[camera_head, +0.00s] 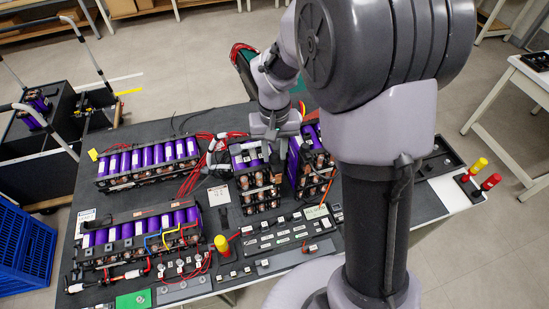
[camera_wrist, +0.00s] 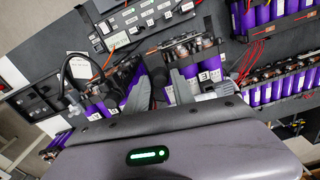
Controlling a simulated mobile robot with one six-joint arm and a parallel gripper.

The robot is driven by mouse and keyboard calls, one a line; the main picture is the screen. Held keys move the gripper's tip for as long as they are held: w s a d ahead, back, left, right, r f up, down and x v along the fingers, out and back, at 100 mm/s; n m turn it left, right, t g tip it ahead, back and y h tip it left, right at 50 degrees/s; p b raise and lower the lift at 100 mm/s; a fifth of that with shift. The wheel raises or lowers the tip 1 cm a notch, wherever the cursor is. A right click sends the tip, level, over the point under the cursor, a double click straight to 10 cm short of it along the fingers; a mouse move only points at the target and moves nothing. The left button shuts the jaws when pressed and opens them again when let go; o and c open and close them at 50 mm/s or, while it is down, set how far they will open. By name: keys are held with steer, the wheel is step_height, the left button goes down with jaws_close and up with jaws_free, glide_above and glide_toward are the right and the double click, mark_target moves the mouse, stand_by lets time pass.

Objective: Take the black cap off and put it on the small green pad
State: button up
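In the head view my gripper (camera_head: 273,133) is over the middle of the table, above or just behind a purple-cell battery module (camera_head: 252,172). The same area of modules lies below the fingers in the wrist view. I cannot pick out the black cap with certainty; it may be hidden by my arm or too small to tell. The small green pad (camera_head: 133,300) lies flat at the table's front left and looks bare.
Two larger battery modules (camera_head: 150,162) (camera_head: 140,236) stand on the left of the dark table (camera_head: 232,112). A yellow-topped post (camera_head: 222,244) stands near the front. Yellow and red posts (camera_head: 485,172) stand at the right edge. Red cables lie between modules. A blue crate (camera_head: 24,250) is at far left.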

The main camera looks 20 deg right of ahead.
mark_target(274, 155)
jaws_close()
step_height(274, 155, up, 5)
steer(key=p, duration=0.4)
steer(key=shift+r, duration=0.2)
steer(key=shift+f, duration=0.15)
